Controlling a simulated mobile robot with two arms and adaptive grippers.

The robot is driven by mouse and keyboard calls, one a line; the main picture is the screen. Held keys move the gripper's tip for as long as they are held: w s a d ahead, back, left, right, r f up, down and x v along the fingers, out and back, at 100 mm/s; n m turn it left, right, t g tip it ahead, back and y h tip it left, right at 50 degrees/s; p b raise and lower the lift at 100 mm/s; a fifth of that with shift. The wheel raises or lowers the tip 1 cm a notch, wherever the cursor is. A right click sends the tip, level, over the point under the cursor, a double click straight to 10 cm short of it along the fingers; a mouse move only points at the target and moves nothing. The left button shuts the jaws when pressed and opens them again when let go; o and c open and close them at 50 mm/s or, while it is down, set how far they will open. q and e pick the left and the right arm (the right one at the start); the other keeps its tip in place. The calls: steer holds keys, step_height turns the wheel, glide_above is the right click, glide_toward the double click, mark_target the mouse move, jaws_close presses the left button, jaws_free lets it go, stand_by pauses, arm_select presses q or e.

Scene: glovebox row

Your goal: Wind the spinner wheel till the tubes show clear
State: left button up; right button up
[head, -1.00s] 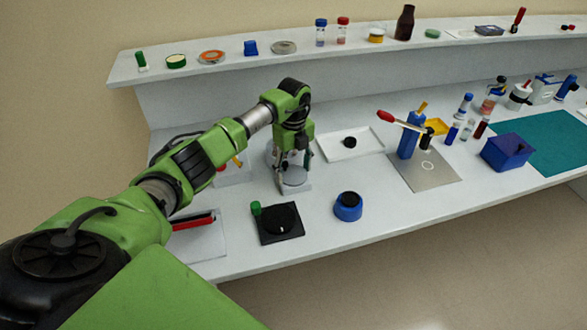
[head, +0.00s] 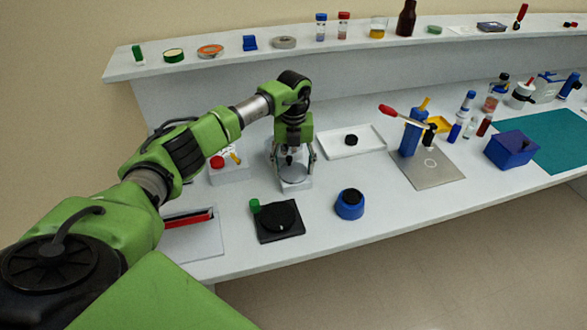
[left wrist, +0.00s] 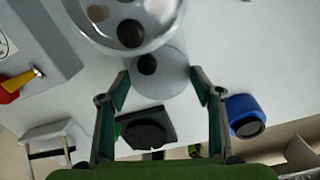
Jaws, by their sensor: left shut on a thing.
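The spinner is a white device with a round light grey wheel (head: 293,174) in front; the wheel also shows in the left wrist view (left wrist: 163,84) with a dark knob (left wrist: 147,64) on it. Past the wheel is a clear round bowl (left wrist: 170,18) with dark round parts inside; I cannot tell whether the tubes look clear. My left gripper (head: 294,163) points down at the spinner. In the left wrist view its two fingers stand apart on either side of the wheel, shut on it. My right gripper is not in view.
A black plate with a dial and green knob (head: 255,206), a blue round pot (head: 349,204) and a tray with a red bar (head: 195,238) stand nearer. A box with a red button (head: 217,162) is left. A white tray (head: 366,141) is right. Bare bench lies right of the pot.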

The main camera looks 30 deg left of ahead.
mark_target(294, 171)
arm_select(q)
steer(key=shift+w+m, duration=0.1)
steer(key=shift+m, duration=0.4)
steer(key=shift+r, duration=0.1)
steer(key=o, duration=1.1)
steer(key=shift+r, duration=0.1)
step_height(294, 171, up, 12)
steer(key=shift+f, duration=0.1)
stand_by(0.5)
